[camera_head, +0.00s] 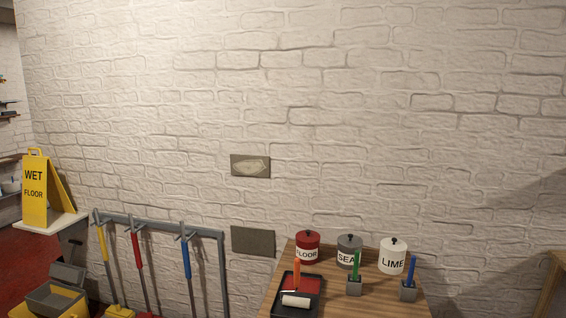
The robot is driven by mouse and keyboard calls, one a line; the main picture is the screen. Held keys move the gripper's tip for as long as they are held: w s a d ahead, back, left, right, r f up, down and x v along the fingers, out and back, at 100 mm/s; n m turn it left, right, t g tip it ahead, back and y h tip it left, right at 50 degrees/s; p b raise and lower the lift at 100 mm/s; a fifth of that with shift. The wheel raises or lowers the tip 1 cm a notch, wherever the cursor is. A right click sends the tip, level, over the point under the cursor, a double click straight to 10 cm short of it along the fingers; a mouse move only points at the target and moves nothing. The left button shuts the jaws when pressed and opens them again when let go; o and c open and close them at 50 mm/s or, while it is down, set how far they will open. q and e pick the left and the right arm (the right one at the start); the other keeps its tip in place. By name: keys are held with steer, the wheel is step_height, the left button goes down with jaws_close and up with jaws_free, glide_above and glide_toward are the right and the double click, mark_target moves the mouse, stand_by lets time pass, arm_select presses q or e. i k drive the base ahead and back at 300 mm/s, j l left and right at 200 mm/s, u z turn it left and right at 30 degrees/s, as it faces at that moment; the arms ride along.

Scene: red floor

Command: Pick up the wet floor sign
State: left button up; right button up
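The wet floor sign (35,190) is a yellow folding board with black lettering "WET FLOOR" and a handle at its top. It stands upright at the left of the head view, on a small pale-topped stand (52,222) by the wall. Neither of my grippers shows in this view. Nothing is seen touching the sign.
A grey rack (224,270) holds yellow, red and blue long-handled tools. A yellow and grey bucket (55,297) stands below the sign. A wooden table (415,302) at lower right carries labelled tins, a paint tray and brushes. Red floor (22,262) shows at left.

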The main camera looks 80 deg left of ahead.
mark_target(41, 182)
steer(key=u, duration=4.25)
